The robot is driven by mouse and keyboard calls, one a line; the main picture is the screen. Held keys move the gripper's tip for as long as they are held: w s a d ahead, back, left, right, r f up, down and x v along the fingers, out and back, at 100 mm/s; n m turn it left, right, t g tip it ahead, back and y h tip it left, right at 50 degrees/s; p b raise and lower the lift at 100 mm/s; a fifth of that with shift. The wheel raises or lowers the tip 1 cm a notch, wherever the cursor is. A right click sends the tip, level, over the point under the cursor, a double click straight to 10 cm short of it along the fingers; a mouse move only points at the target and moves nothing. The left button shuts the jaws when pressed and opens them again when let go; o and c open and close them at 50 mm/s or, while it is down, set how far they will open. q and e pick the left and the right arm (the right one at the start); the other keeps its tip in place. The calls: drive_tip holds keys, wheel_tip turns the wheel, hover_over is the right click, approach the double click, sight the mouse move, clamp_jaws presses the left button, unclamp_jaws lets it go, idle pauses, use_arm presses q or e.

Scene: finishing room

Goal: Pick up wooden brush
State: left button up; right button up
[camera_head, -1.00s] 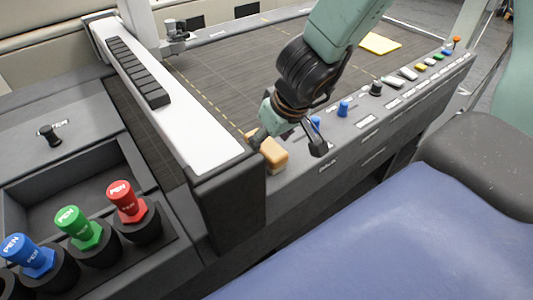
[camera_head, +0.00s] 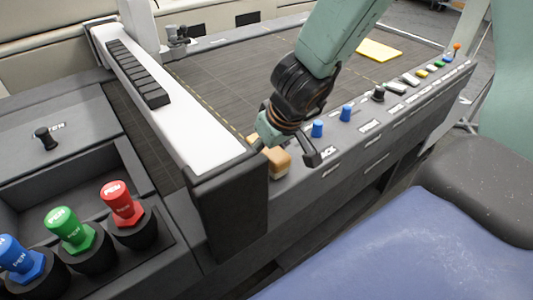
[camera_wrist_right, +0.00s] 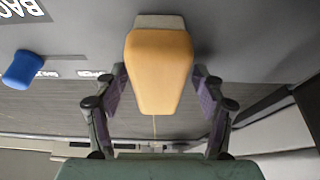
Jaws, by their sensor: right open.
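The wooden brush (camera_head: 279,162) is a tan block with a grey lower part. It rests on the dark front ledge, just right of the end of the white bar. My right gripper (camera_head: 285,152) is above it with one finger on each side, and partly hides it. In the right wrist view the brush (camera_wrist_right: 160,70) lies between the two fingers of the open gripper (camera_wrist_right: 160,88), with a gap visible on both sides. My left gripper is not in view.
The white bar (camera_head: 185,125) with its dark end block (camera_head: 228,205) stands close beside the brush. Blue knobs (camera_head: 317,128) line the ledge to the right. Red, green and blue pen-labelled items (camera_head: 122,203) stand in holders at lower left. A yellow sheet (camera_head: 379,50) lies farther back.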

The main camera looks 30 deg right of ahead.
drive_tip(key=shift+d+f, duration=0.15)
drive_tip(key=shift+s, duration=0.1)
drive_tip(key=shift+c, duration=0.4)
drive_tip(key=shift+c, duration=0.7)
drive_tip(key=c, duration=1.1)
drive_tip(key=shift+r, duration=0.2)
drive_tip(key=shift+r, duration=0.2)
wheel_tip(320, 180, up, 18)
drive_tip(key=p, duration=1.7)
drive_tip(key=shift+p, duration=0.3)
drive_tip(key=shift+f, duration=0.1)
